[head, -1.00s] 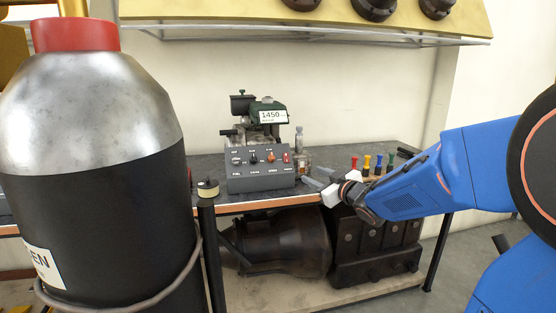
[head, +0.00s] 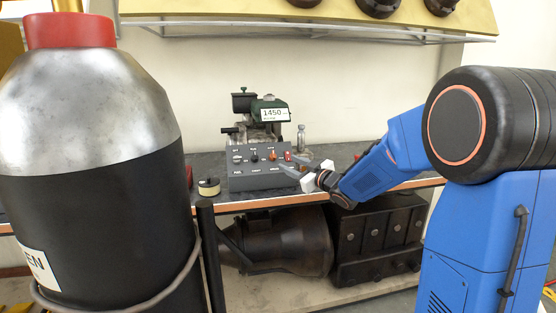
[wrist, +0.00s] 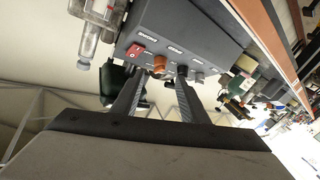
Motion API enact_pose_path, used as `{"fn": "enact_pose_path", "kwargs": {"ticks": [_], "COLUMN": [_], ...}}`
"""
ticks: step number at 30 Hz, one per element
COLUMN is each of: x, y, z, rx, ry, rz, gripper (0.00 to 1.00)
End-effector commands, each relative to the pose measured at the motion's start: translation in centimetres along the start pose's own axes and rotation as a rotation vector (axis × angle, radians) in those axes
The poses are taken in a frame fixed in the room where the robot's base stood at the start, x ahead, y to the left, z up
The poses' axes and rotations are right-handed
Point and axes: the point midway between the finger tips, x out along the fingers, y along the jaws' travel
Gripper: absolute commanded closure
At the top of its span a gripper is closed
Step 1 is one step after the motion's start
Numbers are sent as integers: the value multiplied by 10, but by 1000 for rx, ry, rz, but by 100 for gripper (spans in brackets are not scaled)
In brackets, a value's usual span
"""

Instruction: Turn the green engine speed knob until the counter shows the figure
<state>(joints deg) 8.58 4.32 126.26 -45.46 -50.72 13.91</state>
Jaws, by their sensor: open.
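The grey control panel (head: 258,180) on the bench carries several small knobs and labels. I cannot make out a green knob on it; an orange knob (wrist: 159,64) and a red switch (wrist: 135,50) show there in the wrist view. A white display (head: 274,115) reading 1450 stands behind the panel, in front of a dark green machine (head: 270,103). A tiny green piece (head: 243,89) tops the dark block to its left. My gripper (head: 291,165) is open and empty at the panel's right side. In the wrist view its fingers (wrist: 158,80) point toward the panel, with the orange knob between their tips.
A large dark cylinder (head: 90,200) with a red cap fills the left foreground. A clear bottle (head: 301,136) stands right of the machine. A pale round tin (head: 208,187) sits left of the panel. Dark machinery (head: 290,245) lies on the shelf below the bench (head: 216,208).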

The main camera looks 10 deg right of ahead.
Motion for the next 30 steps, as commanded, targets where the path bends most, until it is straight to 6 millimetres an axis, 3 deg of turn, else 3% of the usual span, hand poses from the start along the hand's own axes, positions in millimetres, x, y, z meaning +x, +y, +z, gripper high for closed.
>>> {"fn": "enact_pose_path", "kwargs": {"ticks": [6,12,18,27,30], "x": [39,65,77,78,78], "y": [-1,-1,0,0,0], "z": [0,1,0,0,0], "rx": [1,1,-1,0,0], "ry": [0,-1,0,-1,-1], "rz": [-2,-1,0,0,0], "gripper": [60,60,60,60,84]}}
